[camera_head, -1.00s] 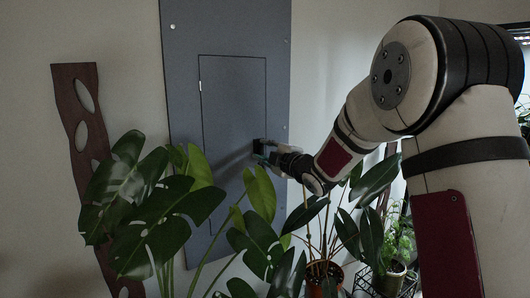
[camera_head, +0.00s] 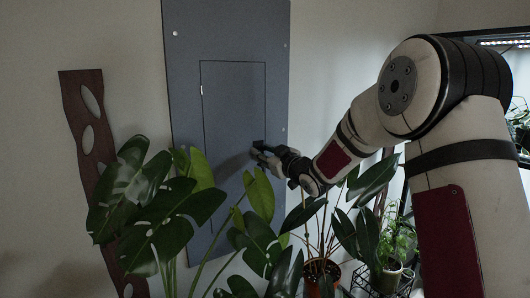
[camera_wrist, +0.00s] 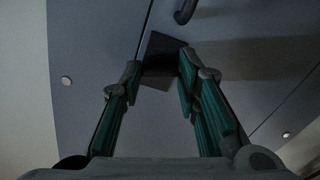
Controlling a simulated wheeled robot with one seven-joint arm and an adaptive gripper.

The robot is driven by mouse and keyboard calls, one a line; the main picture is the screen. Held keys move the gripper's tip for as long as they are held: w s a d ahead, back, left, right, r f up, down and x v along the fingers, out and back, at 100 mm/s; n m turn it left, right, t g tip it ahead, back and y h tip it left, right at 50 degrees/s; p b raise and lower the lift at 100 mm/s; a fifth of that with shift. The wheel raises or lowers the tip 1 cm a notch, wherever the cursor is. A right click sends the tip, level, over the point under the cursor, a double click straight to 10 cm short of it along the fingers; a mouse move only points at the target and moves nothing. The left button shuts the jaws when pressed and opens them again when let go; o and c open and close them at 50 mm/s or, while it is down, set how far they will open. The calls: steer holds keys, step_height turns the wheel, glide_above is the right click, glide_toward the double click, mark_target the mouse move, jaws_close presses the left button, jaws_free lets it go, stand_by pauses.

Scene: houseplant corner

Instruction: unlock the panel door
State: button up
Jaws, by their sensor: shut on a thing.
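The panel door (camera_head: 228,110) is a flat grey rectangle, framed by thin seams, in a larger grey wall panel (camera_head: 184,70). It looks closed. A small dark block-like latch (camera_head: 258,144) sits at the door's right edge. In the wrist view the latch (camera_wrist: 160,48) appears as a dark, angular piece turned at a slant to the picture. My gripper (camera_head: 262,150) is at the latch. In the wrist view my gripper's green-padded fingers (camera_wrist: 163,76) are shut on it from both sides. The fingertips partly hide its sides.
A dark curved handle (camera_wrist: 185,10) shows beyond the latch. Broad-leaved plants (camera_head: 165,215) stand before the panel's lower part. A potted plant (camera_head: 322,270) stands below my arm. A dark wooden strip (camera_head: 90,130) leans at left.

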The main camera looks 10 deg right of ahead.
steer(key=shift+f+m+p, duration=0.1)
steer(key=shift+m+p, duration=0.4)
steer(key=shift+m, duration=1.4)
steer(key=o, duration=1.2)
steer(key=shift+c, duration=0.2)
steer(key=shift+s, duration=0.1)
steer(key=v, duration=1.2)
